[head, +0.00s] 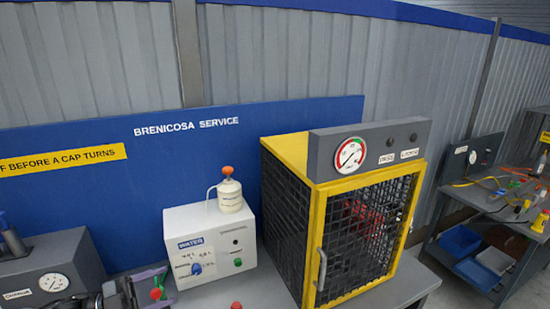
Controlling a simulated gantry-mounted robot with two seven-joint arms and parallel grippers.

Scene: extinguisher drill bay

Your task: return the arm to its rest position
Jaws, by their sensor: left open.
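My left gripper (136,287) shows at the bottom edge, left of the white water unit. It is open, and I see nothing held between its fingers. Most of the arm behind it is below the picture. My right gripper is not in view. The white water unit (211,258) has a blue knob, a green button and a white bottle (230,196) with an orange cap on top.
A yellow-framed mesh cage (318,229) with a shut door and a top gauge stands right of the water unit; something red is inside. A grey gauge box (52,274) stands at left. A blue panel (150,170) stands behind. A cluttered side bench (497,205) is at right.

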